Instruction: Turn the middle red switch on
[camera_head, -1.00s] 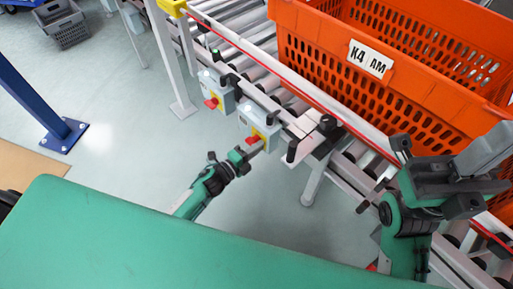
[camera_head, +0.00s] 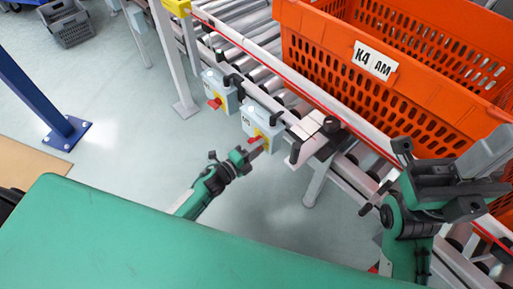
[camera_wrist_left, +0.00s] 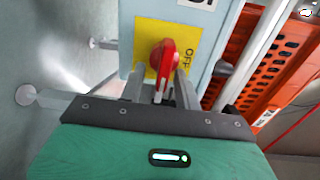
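A red rotary switch knob (camera_wrist_left: 163,60) sits on a yellow plate (camera_wrist_left: 190,34) marked OFF, on a light grey box that also shows in the head view (camera_head: 261,118). The knob's handle points down towards my gripper. My left gripper (camera_wrist_left: 160,92) is open, with one finger on each side of the handle; contact cannot be told. In the head view my left gripper (camera_head: 253,150) partly covers this knob. A second grey box (camera_head: 220,84) with a red knob (camera_head: 214,103) is to its left. My right gripper (camera_head: 455,175) is at the right; its finger gap is unclear.
A roller conveyor (camera_head: 243,47) runs diagonally behind the switch boxes. A large orange tote (camera_head: 335,65) labelled K4 AM stands on it. A white conveyor leg (camera_head: 316,187) is right of my left gripper. The floor at left is mostly clear, with a blue post (camera_head: 35,95).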

